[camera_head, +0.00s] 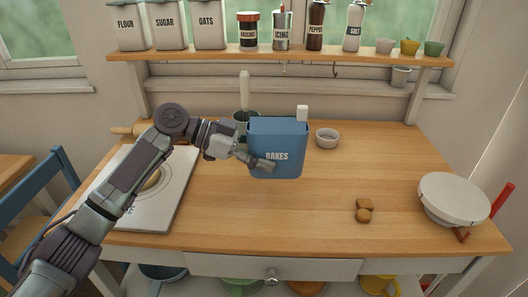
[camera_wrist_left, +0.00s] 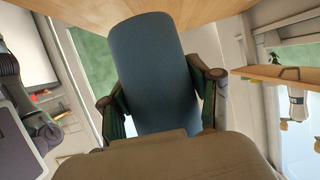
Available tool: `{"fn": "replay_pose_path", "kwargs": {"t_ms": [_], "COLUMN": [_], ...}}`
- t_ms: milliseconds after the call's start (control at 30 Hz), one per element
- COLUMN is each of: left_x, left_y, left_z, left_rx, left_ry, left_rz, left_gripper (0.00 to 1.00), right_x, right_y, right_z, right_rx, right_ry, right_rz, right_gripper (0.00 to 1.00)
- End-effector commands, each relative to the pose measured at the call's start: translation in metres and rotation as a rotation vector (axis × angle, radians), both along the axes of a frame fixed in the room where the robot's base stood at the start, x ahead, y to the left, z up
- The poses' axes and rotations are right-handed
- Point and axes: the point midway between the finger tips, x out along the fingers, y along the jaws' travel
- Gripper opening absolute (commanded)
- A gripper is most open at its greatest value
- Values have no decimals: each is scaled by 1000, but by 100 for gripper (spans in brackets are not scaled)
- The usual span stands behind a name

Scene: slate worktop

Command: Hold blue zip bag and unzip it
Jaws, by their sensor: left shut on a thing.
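The blue zip bag (camera_head: 290,140), marked BAKES, is upright above the wooden worktop. Whether its base touches the wood is hard to tell. A small white tab (camera_head: 302,113) stands at the right end of its top edge, perhaps the zip pull. My left gripper (camera_head: 262,164) is shut on the bag at its lower left side. In the left wrist view, the blue bag (camera_wrist_left: 150,75) fills the space between the two fingers. My right gripper is not in view.
A white board (camera_head: 165,205) lies at the left. A small white bowl (camera_head: 327,138) stands right of the bag, a container (camera_head: 240,118) behind it. Brown pieces (camera_head: 364,210) and a white round lidded thing (camera_head: 453,197) are at the right. A shelf (camera_head: 280,52) with jars hangs above.

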Motion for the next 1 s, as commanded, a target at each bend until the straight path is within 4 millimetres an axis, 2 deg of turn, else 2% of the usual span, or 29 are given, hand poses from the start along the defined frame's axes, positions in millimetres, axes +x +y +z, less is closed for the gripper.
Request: {"fn": "replay_pose_path", "kwargs": {"t_ms": [633,1000], "left_x": [0,0], "left_y": [0,0], "left_z": [-34,-36], "left_rx": [-2,-1], "left_ry": [1,0], "left_rz": [0,0], "left_gripper": [34,33], "right_x": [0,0], "right_y": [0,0], "right_z": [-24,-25], "right_rx": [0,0], "right_ry": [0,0], "right_rz": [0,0], "right_gripper": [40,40]}}
